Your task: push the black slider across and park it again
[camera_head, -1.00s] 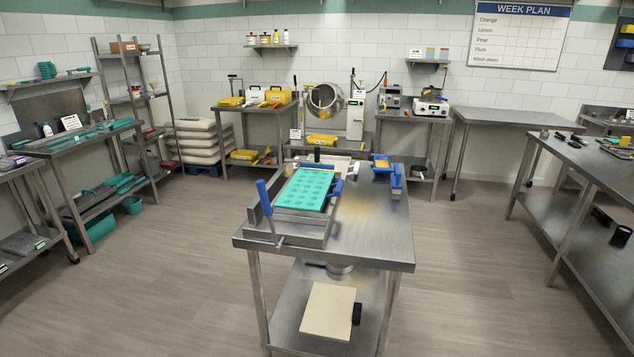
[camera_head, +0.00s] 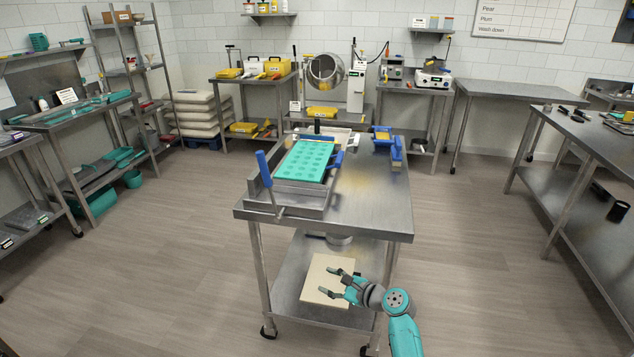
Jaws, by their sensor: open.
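A teal mould sheet (camera_head: 302,160) with rows of round cavities lies in a metal frame (camera_head: 268,196) on the steel table. A small upright black piece (camera_head: 317,127) stands at the far end of this frame; it may be the black slider, but it is too small to be sure. My gripper (camera_head: 327,281) is open and empty at the lower middle. In the picture it overlaps the cream board on the table's lower shelf, in front of the table and apart from the frame.
Blue and yellow tools (camera_head: 396,150) lie on the table's far right. The table's near right top (camera_head: 370,215) is bare. A cream board (camera_head: 312,272) lies on the lower shelf. Open floor surrounds the table.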

